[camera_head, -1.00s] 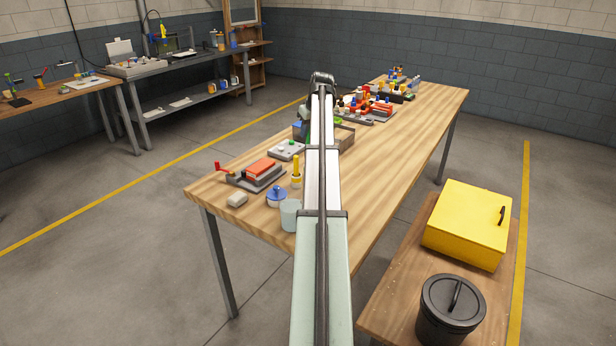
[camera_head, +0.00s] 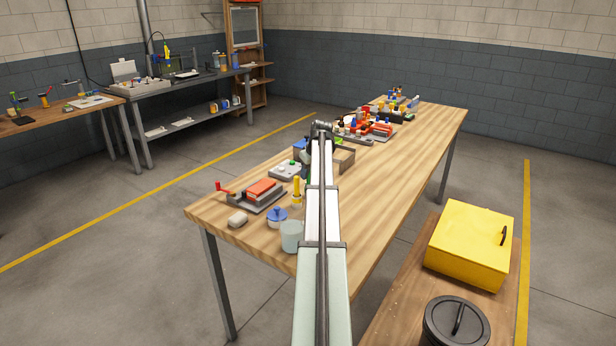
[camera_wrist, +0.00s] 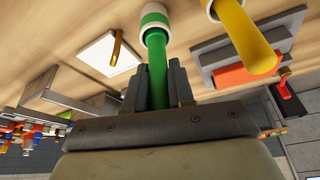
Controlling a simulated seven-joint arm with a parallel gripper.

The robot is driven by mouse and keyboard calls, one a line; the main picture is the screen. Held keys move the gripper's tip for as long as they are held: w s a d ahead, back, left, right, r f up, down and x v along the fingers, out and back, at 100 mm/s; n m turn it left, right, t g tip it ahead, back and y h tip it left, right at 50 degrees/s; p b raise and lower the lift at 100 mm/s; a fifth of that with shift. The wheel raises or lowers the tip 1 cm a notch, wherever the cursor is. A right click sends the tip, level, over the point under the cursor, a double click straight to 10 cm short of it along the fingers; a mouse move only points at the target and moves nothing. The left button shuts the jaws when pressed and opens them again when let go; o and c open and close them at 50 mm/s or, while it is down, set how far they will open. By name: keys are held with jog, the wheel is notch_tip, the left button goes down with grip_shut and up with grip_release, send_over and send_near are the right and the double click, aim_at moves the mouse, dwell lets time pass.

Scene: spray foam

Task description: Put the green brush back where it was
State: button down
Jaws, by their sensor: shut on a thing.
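The green brush (camera_wrist: 158,75) is in the wrist view, its green handle between my gripper's (camera_wrist: 157,88) two dark fingers. My gripper is shut on the handle. The brush's thicker green end, with a pale band, points up in the picture, over the wooden tabletop. Whether it touches the table I cannot tell. A yellow brush (camera_wrist: 240,40) with a similar pale end is just to its right; in the head view it stands upright on the table (camera_head: 297,190).
A brown open box (camera_head: 343,158) is farther back. The table's right side is clear.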

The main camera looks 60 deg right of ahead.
jog(key=shift+f, duration=0.7)
jog(key=shift+f, duration=0.15)
jog(key=c, duration=1)
grip_release()
jog(key=shift+o, duration=0.2)
jog(key=v, duration=1.2)
jog(key=shift+a, duration=0.1)
